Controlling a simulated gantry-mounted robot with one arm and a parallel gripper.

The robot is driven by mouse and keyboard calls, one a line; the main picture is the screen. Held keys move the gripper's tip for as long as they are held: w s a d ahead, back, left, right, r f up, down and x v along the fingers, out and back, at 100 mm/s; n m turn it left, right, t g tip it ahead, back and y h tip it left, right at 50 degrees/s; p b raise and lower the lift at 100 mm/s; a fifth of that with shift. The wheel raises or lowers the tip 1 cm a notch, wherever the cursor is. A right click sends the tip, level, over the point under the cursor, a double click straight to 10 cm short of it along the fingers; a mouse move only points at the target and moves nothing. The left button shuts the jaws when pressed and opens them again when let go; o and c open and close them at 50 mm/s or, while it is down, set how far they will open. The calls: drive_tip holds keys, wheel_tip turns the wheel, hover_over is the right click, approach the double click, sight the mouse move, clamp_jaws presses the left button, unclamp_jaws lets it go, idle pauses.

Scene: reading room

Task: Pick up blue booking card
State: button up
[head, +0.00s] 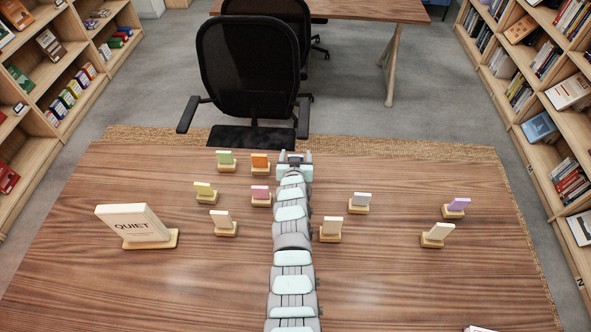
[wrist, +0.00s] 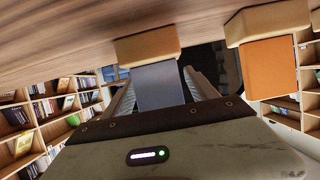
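The blue booking card (wrist: 160,86) is a grey-blue card set in a small wooden holder (wrist: 148,46), close in front of the wrist camera, which sees the scene upside down. My gripper (head: 295,156) is at the far side of the desk in the head view, where it mostly covers this card. In the wrist view its two ribbed fingers stand on either side of the card, apart from each other. Whether they touch the card's edges is hard to tell. The card is still in its holder.
An orange card (head: 260,161) stands in its holder just left of my gripper. A pink card (head: 260,192), a green card (head: 225,158) and several others stand around the desk (head: 400,275). A QUIET sign (head: 133,223) is at left. A black chair (head: 254,70) is beyond the far edge.

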drive_tip(key=c, duration=1.4)
